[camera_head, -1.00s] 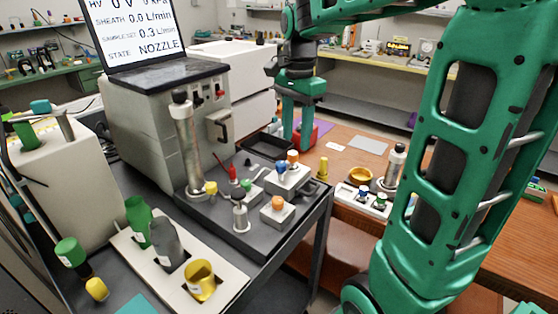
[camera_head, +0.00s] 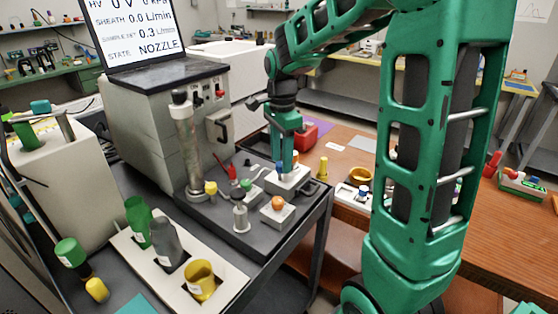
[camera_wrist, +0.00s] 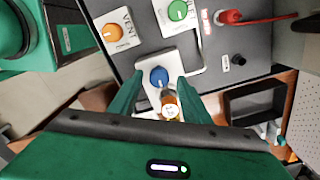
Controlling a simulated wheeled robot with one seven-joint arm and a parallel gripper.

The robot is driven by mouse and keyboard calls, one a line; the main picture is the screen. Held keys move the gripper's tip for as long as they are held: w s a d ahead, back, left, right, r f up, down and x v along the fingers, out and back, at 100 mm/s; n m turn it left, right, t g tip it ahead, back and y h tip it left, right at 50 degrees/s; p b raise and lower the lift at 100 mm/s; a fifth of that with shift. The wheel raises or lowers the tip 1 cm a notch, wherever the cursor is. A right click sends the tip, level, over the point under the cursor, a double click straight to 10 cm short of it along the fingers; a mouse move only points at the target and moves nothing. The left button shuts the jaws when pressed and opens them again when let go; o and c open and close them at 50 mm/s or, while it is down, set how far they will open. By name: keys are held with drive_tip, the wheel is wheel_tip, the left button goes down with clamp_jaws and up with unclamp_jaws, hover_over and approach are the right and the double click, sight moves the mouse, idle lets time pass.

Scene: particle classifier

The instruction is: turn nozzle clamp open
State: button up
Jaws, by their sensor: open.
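A white block (camera_head: 294,184) on the dark tray carries a blue knob (camera_head: 281,168), which is probably the nozzle clamp; I cannot read a label on it. In the wrist view the blue knob (camera_wrist: 159,76) lies ahead of my gripper (camera_wrist: 157,88), between its two open fingers. A small orange-topped part (camera_wrist: 170,107) stands just behind the knob, also between the fingers. My gripper (camera_head: 287,160) is over the white block, pointing down. I cannot tell whether the fingers touch the knob.
An orange knob (camera_head: 278,203) and a green knob (camera_head: 246,187) on their own white blocks are close by. The grey instrument (camera_head: 165,125) with a screen reading NOZZLE stands behind, with a metal cylinder (camera_head: 186,145) in front.

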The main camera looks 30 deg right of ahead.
drive_tip(key=shift+f, duration=0.5)
drive_tip(key=c, duration=1)
drive_tip(key=shift+c, duration=0.2)
